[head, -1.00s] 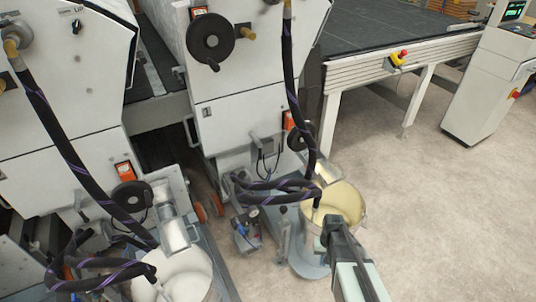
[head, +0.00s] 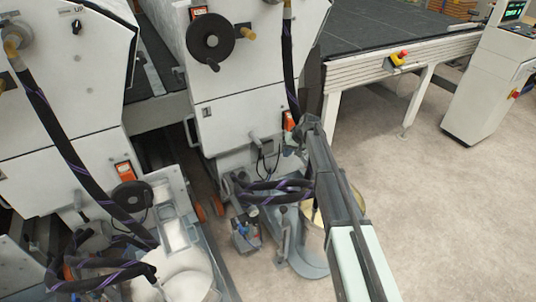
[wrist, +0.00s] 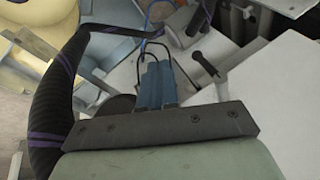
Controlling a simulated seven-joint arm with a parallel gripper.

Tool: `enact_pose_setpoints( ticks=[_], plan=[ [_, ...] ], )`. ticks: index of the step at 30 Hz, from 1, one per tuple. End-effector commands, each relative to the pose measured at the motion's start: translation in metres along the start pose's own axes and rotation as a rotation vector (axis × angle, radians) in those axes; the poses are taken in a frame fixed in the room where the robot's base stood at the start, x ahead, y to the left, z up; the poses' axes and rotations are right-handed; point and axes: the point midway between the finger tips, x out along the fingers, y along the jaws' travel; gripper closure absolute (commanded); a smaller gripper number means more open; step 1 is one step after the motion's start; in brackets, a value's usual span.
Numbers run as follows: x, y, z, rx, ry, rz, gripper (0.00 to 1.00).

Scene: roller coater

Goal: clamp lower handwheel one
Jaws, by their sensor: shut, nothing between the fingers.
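Two lower handwheels are on the machine fronts, and I cannot tell which is numbered one. The black left lower handwheel (head: 132,196) shows clearly. The right lower handwheel is hidden behind my arm in the head view. My gripper (head: 299,132) is at the right machine's lower front, where that wheel was visible earlier. In the wrist view my gripper (wrist: 154,66) has its fingers together, with nothing seen between them. A dark rounded shape (wrist: 118,104), probably the handwheel, shows partly behind the gripper's mount, left of the fingers. Contact with it cannot be seen.
A black hose with purple stripes (wrist: 62,85) curves close along the left of my gripper. A black-gripped lever (wrist: 205,63) stands to its right, beside a white panel (wrist: 275,95). The pail (head: 312,235) is partly behind my arm. Open floor (head: 440,220) lies to the right.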

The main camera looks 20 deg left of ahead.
Motion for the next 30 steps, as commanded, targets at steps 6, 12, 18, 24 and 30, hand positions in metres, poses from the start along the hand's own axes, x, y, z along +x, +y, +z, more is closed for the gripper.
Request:
enact_pose_setpoints(
  ticks=[6,12,18,24,30],
  plan=[
    [0.015,-0.017,-0.054,-0.095,0.03,-0.122,1.0],
    [0.013,-0.027,-0.055,-0.213,0.055,-0.173,1.0],
    [0.013,-0.027,-0.054,-0.27,0.059,-0.17,1.0],
    [0.013,-0.027,-0.054,-0.273,0.059,-0.169,1.0],
    [0.014,-0.027,-0.054,-0.273,0.059,-0.168,1.0]
  ],
)
